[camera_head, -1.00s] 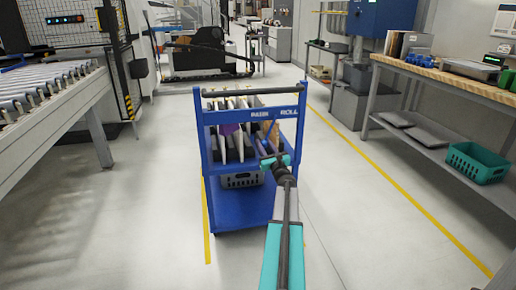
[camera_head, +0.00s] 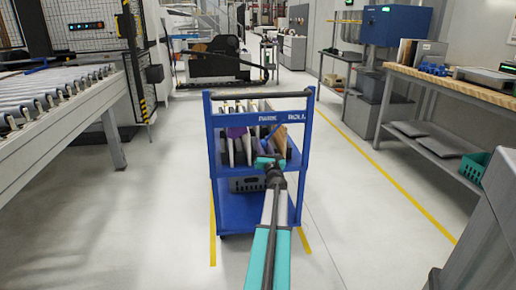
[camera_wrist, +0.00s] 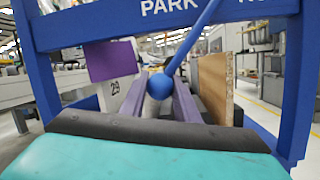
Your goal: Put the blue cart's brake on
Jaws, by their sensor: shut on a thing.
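The blue cart (camera_head: 213,150) stands upright ahead of me, with PARK and ROLL lettered along its upper blue crossbar. My gripper (camera_head: 268,161) is at the near side of the cart, below this bar. The wrist view shows a blue brake lever (camera_wrist: 192,43) with a round knob (camera_wrist: 160,86) at its lower end. The lever slants down and left from between the words, so the knob hangs below PARK. My gripper (camera_wrist: 158,102) is shut on the knob end of the lever; the exact contact is partly hidden.
The cart carries upright panels (camera_head: 232,150) and a grey basket (camera_head: 245,184). A roller conveyor (camera_head: 50,98) stands left and a wooden-topped bench (camera_head: 460,88) right. A grey cabinet (camera_head: 490,235) is close at front right. Floor beside the cart is clear.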

